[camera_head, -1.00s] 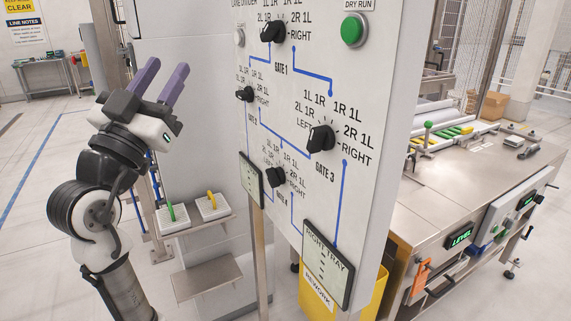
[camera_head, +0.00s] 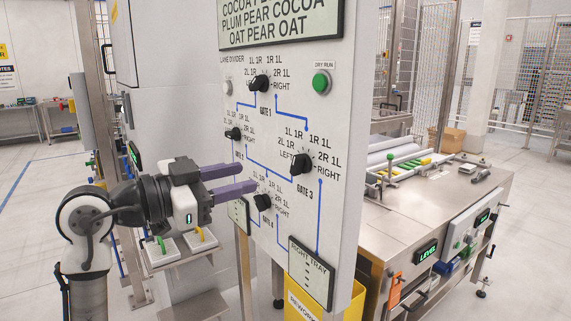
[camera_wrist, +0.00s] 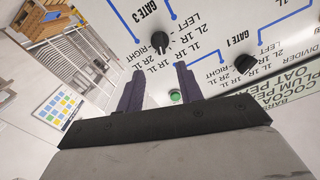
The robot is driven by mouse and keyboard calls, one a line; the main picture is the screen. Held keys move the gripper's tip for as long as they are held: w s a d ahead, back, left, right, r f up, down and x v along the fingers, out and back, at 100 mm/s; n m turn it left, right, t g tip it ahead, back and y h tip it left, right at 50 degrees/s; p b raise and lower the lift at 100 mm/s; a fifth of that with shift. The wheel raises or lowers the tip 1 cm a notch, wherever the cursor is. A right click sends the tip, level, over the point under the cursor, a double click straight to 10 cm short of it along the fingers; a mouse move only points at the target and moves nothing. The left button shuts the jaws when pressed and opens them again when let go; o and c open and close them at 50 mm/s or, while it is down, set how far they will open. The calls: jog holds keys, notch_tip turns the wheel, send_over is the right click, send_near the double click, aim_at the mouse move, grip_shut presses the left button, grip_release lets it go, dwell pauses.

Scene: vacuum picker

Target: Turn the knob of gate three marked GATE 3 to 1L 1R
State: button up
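The black GATE 3 knob (camera_head: 301,163) is on the right side of the white upright panel (camera_head: 338,75). Labels ring it: LEFT, 1L 1R, 1R 1L, 2R 1L and RIGHT among them. I cannot tell for sure which label it points at. The knob also shows upside down at the top of the wrist view (camera_wrist: 160,42). My gripper (camera_head: 242,180) is open and empty, its two purple fingers pointing right in front of the panel, left of the knob in the head view. In the wrist view the fingers (camera_wrist: 159,72) are apart and the knob appears beyond and between their tips, not touched.
Nearby on the panel are the GATE 1 knob (camera_head: 259,83), the lower GATE 4 knob (camera_head: 262,202), another knob (camera_head: 233,134) at left and the green DRY RUN button (camera_head: 321,82). The RIGHT TRAY display (camera_head: 311,272) is below. A steel bench (camera_head: 430,205) stands right.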

aim_at(293, 164)
jog(key=p+x, duration=0.3)
jog(key=x, duration=0.7)
jog(key=shift+w+d, duration=0.2)
jog(key=shift+d, duration=0.05)
grip_shut()
